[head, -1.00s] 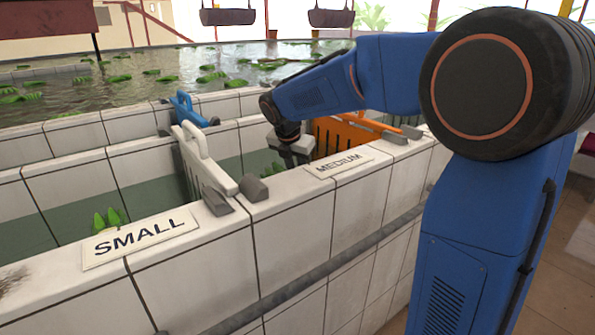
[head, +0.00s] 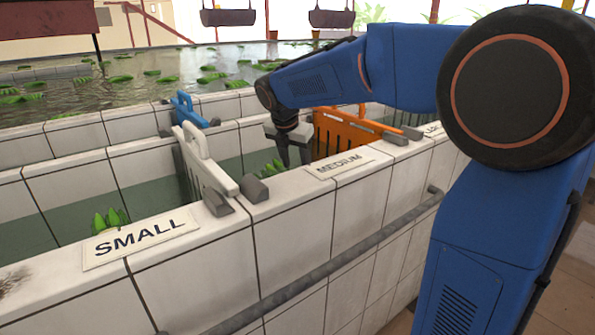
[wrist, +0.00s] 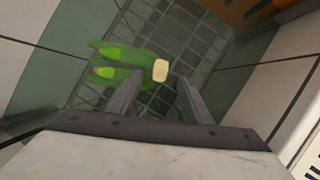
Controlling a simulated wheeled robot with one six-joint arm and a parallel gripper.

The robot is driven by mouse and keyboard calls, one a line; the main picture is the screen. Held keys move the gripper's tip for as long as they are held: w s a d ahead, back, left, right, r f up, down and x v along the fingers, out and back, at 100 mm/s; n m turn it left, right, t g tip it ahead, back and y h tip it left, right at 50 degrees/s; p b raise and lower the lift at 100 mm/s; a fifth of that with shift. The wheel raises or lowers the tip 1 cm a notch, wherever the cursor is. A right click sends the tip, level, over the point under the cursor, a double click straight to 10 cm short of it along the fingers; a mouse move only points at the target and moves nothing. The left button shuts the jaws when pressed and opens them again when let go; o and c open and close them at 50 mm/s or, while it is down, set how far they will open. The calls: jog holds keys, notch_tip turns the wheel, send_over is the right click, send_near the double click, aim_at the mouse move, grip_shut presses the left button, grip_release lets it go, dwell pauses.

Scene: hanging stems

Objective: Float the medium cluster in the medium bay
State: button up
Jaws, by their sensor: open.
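My gripper (head: 294,160) reaches down into the bay behind the MEDIUM sign (head: 339,165), between the white divider (head: 205,172) and the orange gate (head: 345,132). In the wrist view my gripper (wrist: 160,76) is open, its two fingers apart. A green cluster (wrist: 118,70) with a pale cut end is in that bay, over a grid. The pale end shows between the fingertips; I cannot tell if they touch it. In the head view, green tips of this cluster (head: 268,168) show beside the gripper; the rest is hidden by the wall.
Another green cluster (head: 110,219) is in the left bay behind the SMALL sign (head: 140,237). A blue gate (head: 185,110) stands at the back. The tiled front wall (head: 290,215) and the dividers bound the bays. A pond with lily pads (head: 120,79) lies beyond.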

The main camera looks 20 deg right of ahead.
jog(key=w+d+r+v, duration=0.1)
jog(key=w+d+v, duration=0.1)
jog(key=v, duration=1.2)
jog(key=w+d+r+v, duration=0.1)
jog(key=w+d+v, duration=0.1)
jog(key=v, duration=1.3)
jog(key=shift+w+r, duration=0.3)
jog(key=shift+r, duration=0.05)
jog(key=shift+d, duration=0.1)
